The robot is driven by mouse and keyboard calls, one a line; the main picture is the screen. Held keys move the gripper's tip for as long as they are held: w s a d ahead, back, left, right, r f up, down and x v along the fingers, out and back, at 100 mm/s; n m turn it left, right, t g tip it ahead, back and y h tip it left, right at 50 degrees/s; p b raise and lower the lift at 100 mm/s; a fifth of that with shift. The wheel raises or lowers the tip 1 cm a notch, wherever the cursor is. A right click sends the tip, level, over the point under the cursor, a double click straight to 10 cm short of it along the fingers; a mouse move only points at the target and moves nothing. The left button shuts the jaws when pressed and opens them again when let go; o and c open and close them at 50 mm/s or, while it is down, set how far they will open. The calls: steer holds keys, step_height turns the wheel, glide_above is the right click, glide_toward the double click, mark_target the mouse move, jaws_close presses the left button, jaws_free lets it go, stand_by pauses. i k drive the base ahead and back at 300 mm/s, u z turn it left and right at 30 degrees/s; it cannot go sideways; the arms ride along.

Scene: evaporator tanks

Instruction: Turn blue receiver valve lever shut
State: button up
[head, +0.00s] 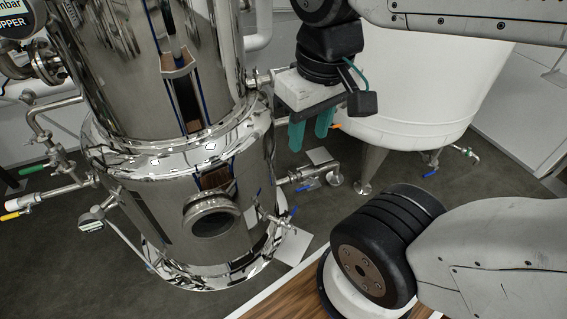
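The polished steel vessel (150,190) on the left has small valves with blue levers at its lower right. One blue lever (293,212) sits on a short fitting by the vessel's lower wall. Another blue lever (308,187) is on the horizontal outlet pipe (300,174) just behind. I cannot tell from this view which one is the receiver valve lever. My gripper (310,134) hangs above these valves with its two green fingers pointing down. The fingers are apart with nothing between them, and they touch no lever.
A white tank (405,90) on legs stands behind my gripper, with more blue-handled valves (428,174) below it. A wooden surface (290,300) is at the bottom.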

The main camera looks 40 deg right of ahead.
mark_target(306, 187)
steer(key=z, duration=1.45)
steer(key=k, duration=0.45)
steer(key=u, duration=1.05)
